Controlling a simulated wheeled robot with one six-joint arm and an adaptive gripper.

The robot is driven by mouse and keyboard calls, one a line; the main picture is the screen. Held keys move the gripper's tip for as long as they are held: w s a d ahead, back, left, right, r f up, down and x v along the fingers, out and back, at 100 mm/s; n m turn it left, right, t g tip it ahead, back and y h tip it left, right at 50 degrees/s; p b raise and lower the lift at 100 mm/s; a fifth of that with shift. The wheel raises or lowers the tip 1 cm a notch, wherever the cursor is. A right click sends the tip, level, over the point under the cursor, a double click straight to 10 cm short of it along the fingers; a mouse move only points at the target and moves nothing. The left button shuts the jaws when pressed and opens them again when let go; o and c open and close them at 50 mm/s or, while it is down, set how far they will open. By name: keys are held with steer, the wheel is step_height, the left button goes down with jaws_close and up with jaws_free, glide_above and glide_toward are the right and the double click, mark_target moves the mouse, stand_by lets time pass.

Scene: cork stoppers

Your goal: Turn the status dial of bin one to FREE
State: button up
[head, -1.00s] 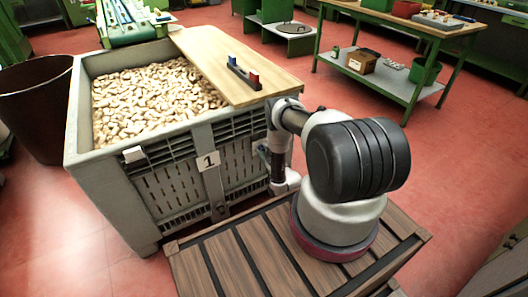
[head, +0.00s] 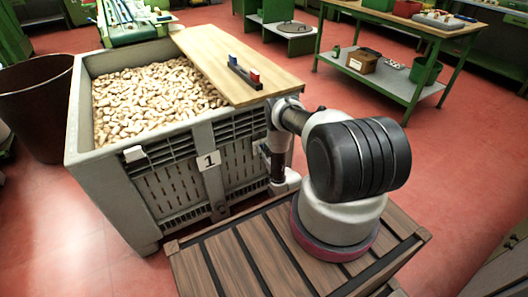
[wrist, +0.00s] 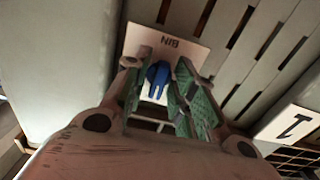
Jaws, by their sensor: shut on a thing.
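The status dial is a small blue knob (wrist: 158,72) on a white plate (wrist: 187,46) in the wrist view. The plate's lettering appears upside down and seems to read BIN; no FREE mark is readable. My gripper (wrist: 157,80) has its green-padded fingers on either side of the knob and is shut on it. The fingers cover part of the plate, so I cannot tell which mark the dial points to. In the head view, bin one (head: 105,195) is a large grey crate with a number 1 label (head: 208,161). My arm mostly hides the dial and gripper there.
The bin is full of cork stoppers (head: 155,95). A wooden board (head: 215,55) lies across its right side, with a small stand of blue and red pieces (head: 243,72). A brown barrel (head: 35,105) stands at left.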

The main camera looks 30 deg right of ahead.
stand_by(0.4)
steer(key=o, duration=0.7)
steer(key=s, duration=1.2)
steer(key=shift+d, duration=0.15)
